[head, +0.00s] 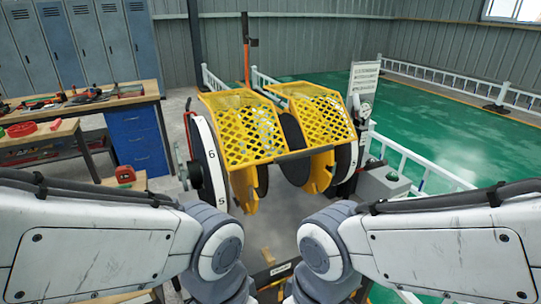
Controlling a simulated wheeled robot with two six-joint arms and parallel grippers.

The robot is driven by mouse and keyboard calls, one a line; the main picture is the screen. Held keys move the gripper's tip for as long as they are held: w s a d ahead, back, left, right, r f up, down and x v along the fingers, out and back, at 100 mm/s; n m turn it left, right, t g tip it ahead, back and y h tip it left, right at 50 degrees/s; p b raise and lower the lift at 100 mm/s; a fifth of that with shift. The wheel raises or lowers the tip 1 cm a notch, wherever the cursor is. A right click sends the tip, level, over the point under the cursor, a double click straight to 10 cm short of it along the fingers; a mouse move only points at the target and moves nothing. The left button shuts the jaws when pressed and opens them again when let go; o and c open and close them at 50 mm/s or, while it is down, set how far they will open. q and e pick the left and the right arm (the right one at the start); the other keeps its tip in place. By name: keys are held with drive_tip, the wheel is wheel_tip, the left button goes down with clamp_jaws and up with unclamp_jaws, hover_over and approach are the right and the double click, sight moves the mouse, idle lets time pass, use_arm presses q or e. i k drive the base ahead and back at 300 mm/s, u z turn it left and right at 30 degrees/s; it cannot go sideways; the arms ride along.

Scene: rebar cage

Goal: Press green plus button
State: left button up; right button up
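I cannot make out a green plus button in the head view. A machine with yellow mesh guards (240,125) and dark wheels stands in front of me. A grey box (378,184) with a small pale round part on top stands at its right; any markings are too small to read. Both my arms reach in from the sides and bend down near the bottom middle. Neither gripper shows; both are below the picture or hidden behind my arm links.
A white numbered disc (208,155) is on the machine's left side. A workbench with blue drawers (138,137) and tools stands at the left. White railings (420,160) border a green floor (440,110) at the right. A white sign board (363,80) stands behind the machine.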

sight(393, 176)
drive_tip(key=z, duration=0.5)
drive_tip(key=k, duration=1.2)
drive_tip(key=z, duration=1.15)
drive_tip(key=i, duration=1.55)
drive_tip(key=u, duration=1.1)
drive_tip(key=i, duration=0.6)
drive_tip(key=u, duration=0.7)
